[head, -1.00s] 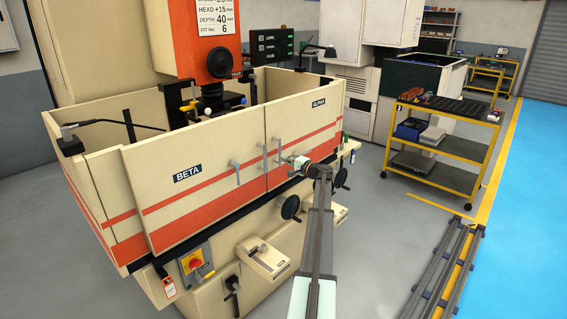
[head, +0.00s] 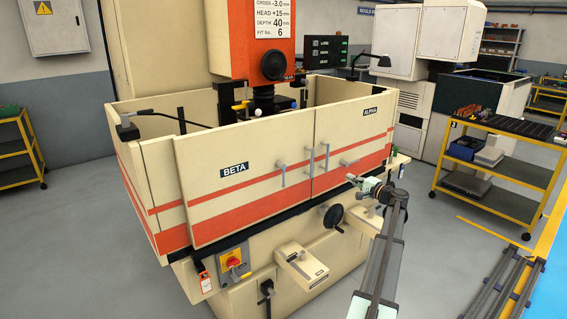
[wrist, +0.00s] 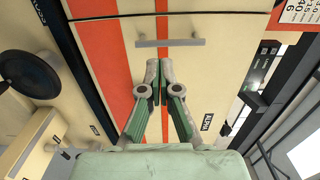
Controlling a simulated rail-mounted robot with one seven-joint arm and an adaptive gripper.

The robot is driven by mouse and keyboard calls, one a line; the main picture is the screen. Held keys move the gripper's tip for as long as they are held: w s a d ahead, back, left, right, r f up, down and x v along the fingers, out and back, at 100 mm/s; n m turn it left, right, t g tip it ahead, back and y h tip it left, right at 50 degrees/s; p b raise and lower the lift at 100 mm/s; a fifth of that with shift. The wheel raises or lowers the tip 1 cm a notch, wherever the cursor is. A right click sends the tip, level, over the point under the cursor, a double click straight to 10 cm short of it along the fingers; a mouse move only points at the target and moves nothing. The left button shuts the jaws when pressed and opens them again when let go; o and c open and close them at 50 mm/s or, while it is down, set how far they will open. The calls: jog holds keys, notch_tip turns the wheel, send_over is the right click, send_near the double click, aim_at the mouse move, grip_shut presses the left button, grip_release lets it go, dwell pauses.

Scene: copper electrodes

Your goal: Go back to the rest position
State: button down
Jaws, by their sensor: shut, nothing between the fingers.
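My gripper (head: 352,180) is in front of the cream and orange machine, close to the ALPHA door panel (head: 372,128). In the wrist view my gripper (wrist: 158,68) has its two fingers together, with nothing between them. A grey bar handle (wrist: 170,43) on the machine's front lies just beyond the fingertips, and no contact with it can be made out. The BETA panel (head: 228,193) stands left of the ALPHA panel, and the two meet with no gap that I can see.
A black handwheel (head: 334,216) and a control box (head: 300,265) stick out below the panels. A yellow trolley (head: 490,186) carrying parts stands to the right. Grey rails (head: 505,290) lie on the floor at the lower right. The grey floor between machine and trolley is clear.

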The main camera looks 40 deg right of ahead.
jog(key=w+a+f+n+g+y, duration=0.15)
jog(key=a+f+g, duration=0.25)
jog(key=a+f, duration=0.7)
jog(key=a+f+n+g+y, duration=0.2)
jog(key=a+f+g, duration=0.2)
jog(key=a+f, duration=0.8)
jog(key=s+a+f+n+g+y, duration=0.1)
jog(key=a+f+n+g, duration=0.15)
jog(key=a+f, duration=0.75)
jog(key=s+a+f+n+g+y, duration=0.1)
jog(key=s+a+f+n+g, duration=0.15)
jog(key=a+f, duration=0.75)
jog(key=s+a+f+n+g, duration=0.1)
jog(key=s+a+f+g, duration=0.15)
jog(key=a, duration=0.45)
jog(key=s+a+f+n+g, duration=0.1)
jog(key=s+a+g, duration=0.15)
jog(key=a, duration=0.35)
jog(key=s+a+f+n+g, duration=0.1)
jog(key=s+a+f, duration=0.1)
jog(key=s+a, duration=0.35)
jog(key=s+a+f+n+g+h, duration=0.2)
jog(key=s+a+n+g, duration=0.1)
jog(key=s+a, duration=0.6)
jog(key=s+a+f+n+g+h, duration=0.1)
jog(key=s+a+f+n+g, duration=0.1)
jog(key=s+a+n, duration=0.3)
jog(key=shift+s+a+g+h, duration=0.4)
jog(key=shift+s+a, duration=1.8)
jog(key=shift+a, duration=0.35)
